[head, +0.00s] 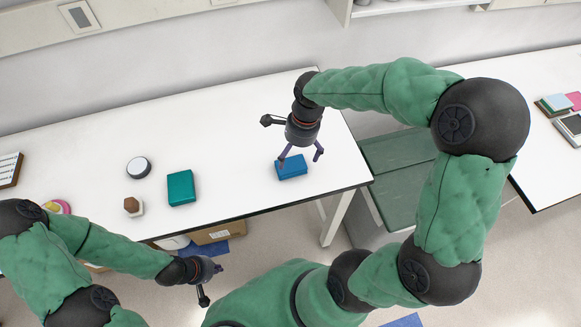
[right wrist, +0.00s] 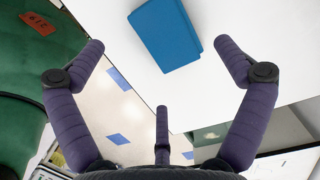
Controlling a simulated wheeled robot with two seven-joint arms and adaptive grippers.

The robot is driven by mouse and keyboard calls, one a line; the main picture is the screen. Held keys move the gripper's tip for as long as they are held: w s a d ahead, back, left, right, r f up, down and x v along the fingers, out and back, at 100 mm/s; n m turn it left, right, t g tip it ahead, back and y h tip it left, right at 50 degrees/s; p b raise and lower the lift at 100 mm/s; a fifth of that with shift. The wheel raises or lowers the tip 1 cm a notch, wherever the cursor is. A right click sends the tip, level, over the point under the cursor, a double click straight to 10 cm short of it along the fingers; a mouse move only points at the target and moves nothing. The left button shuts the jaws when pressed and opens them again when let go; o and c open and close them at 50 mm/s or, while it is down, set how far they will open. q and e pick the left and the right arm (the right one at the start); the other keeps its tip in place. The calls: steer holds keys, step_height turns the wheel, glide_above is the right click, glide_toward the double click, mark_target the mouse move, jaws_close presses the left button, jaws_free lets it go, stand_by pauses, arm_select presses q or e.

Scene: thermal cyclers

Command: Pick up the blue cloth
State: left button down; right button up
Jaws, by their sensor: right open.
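The blue cloth (head: 292,167) is a compact, folded block lying on the white table near its right end. My right gripper (head: 301,158) points down just above it, with its fingers spread and nothing between them. In the right wrist view, the cloth (right wrist: 165,35) lies ahead of the open right gripper (right wrist: 160,46), toward the top of the picture and apart from the fingers. My left gripper (head: 216,268) is low in front of the table, away from the cloth; its fingers are too small to read.
A teal block (head: 181,187), a round white-topped item (head: 139,167) and a small brown-topped item (head: 133,206) stand left of the cloth. The table (head: 235,120) is clear behind it. A green cabinet (head: 400,170) fills the gap to the right table.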

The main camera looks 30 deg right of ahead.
mark_target(292, 168)
steer(key=shift+w+a+f, duration=0.1)
steer(key=shift+f, duration=0.55)
steer(key=shift+f+b, duration=0.3)
steer(key=shift+f, duration=0.2)
steer(key=f, duration=0.1)
steer(key=f+b, duration=0.1)
steer(key=f, duration=0.2)
steer(key=shift+a+f, duration=0.1)
steer(key=shift+a, duration=0.25)
steer(key=shift+s, duration=0.2)
steer(key=c, duration=0.9)
